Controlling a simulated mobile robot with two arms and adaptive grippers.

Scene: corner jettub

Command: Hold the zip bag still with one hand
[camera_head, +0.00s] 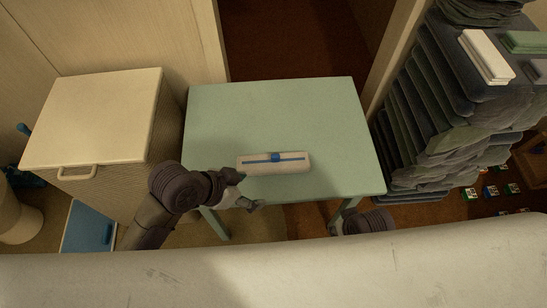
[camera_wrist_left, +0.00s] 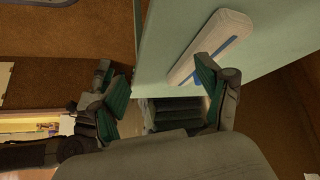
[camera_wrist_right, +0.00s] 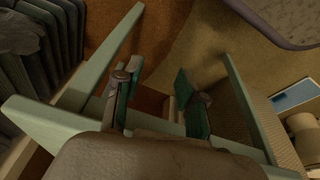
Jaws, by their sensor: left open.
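The zip bag (camera_head: 285,163) is a whitish flat bundle with a blue strip and a blue slider on it. It lies near the front edge of the pale green table (camera_head: 260,115). My left gripper (camera_head: 248,195) is open and empty at the table's front edge, just left of and in front of the bag. In the left wrist view the bag (camera_wrist_left: 209,46) is beyond the right finger; I cannot tell if they touch. My right gripper (camera_wrist_right: 155,92) is open and empty among the table's legs, low by the front; the head view shows only part of that arm.
A beige hamper (camera_head: 95,115) with a lid stands left of the table. A tall stack of folded dark cloths (camera_head: 440,110) rises on the right, with white and green bundles on top. A pale rim (camera_head: 400,270) crosses the front. The table top behind the bag is clear.

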